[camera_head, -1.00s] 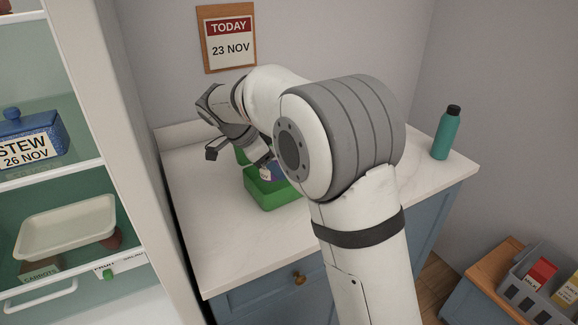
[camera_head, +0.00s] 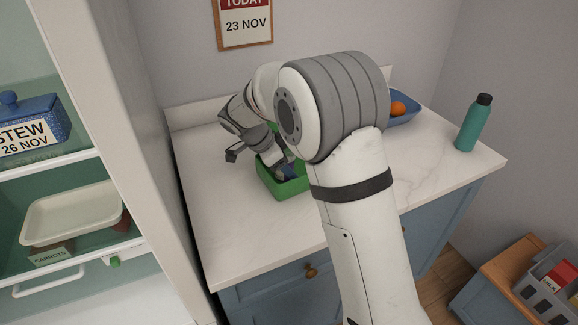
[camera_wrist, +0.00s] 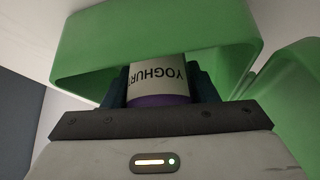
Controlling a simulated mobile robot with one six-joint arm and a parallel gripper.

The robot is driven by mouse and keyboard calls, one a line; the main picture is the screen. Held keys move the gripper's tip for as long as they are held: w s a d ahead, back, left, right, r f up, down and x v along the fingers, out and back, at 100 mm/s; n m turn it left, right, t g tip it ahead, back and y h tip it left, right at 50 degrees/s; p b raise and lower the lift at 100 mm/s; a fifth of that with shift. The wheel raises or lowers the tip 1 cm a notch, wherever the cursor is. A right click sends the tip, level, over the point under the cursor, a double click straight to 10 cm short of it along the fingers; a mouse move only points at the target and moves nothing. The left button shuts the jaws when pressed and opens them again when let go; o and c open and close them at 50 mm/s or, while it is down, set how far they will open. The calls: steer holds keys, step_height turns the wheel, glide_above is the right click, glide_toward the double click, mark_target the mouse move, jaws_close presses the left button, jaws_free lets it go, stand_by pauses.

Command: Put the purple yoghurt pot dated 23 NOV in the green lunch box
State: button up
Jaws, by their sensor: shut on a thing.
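My gripper (camera_wrist: 160,84) is shut on the yoghurt pot (camera_wrist: 158,78), which shows a pale label reading YOGHURT, upside down in the wrist view, and a purple band. No date on the pot is visible. The green lunch box (camera_head: 287,189) stands on the counter. In the head view my gripper (camera_head: 283,169) reaches down into the box's opening, and the pot is mostly hidden there. In the wrist view the box's green wall (camera_wrist: 95,45) rises beyond the pot. I cannot tell whether the pot touches the box floor.
A wall sign (camera_head: 246,26) reads 23 NOV. A blue bowl with an orange (camera_head: 398,108) and a teal bottle (camera_head: 473,124) stand on the counter's right. Open shelves on the left hold a blue STEW pot (camera_head: 30,127) and a pale tray (camera_head: 72,213). The counter's front left is clear.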

steer(key=shift+s+f, duration=0.1)
steer(key=shift+f, duration=0.2)
steer(key=shift+f, duration=0.1)
steer(key=shift+f, duration=0.1)
steer(key=o, duration=1)
